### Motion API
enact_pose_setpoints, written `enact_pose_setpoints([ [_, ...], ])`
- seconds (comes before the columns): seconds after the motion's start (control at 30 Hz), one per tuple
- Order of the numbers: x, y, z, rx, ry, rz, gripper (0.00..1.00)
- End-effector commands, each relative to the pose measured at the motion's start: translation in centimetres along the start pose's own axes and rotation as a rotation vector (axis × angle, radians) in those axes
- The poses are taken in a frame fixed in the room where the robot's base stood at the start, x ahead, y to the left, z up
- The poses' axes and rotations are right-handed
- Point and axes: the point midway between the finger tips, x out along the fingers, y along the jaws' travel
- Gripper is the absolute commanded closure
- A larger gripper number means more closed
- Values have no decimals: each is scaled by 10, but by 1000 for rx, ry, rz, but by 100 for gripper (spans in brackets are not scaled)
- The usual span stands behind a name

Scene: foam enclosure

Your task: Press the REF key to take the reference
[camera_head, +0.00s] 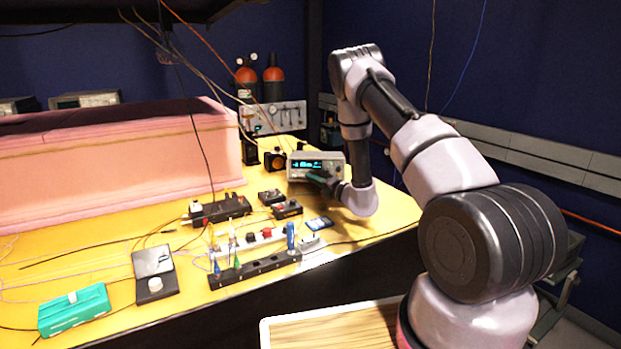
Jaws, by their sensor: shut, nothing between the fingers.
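The grey bench instrument (315,165) with a lit teal display stands on the yellow bench, right of the middle in the head view. The REF key is too small to make out; it may be among the controls on the instrument's front. My gripper (318,177) is at the end of my arm, right in front of the lower front panel of the instrument. It is shut and empty. It hides part of the panel, and I cannot tell whether its tips touch it.
Small black boxes (287,209) and a black rack (255,270) with coloured tools stand before the instrument. A pink foam wall (110,155) fills the left. A teal box (75,310) lies front left. Orange-topped bottles (273,80) stand behind. Cables hang from above.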

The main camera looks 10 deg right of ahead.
Motion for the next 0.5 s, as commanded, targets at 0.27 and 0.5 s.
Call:
enact_pose_setpoints([
  [0.27,5,-4,5,-1,-1,0,100],
  [0.5,6,-4,4,0,0,0,100],
])
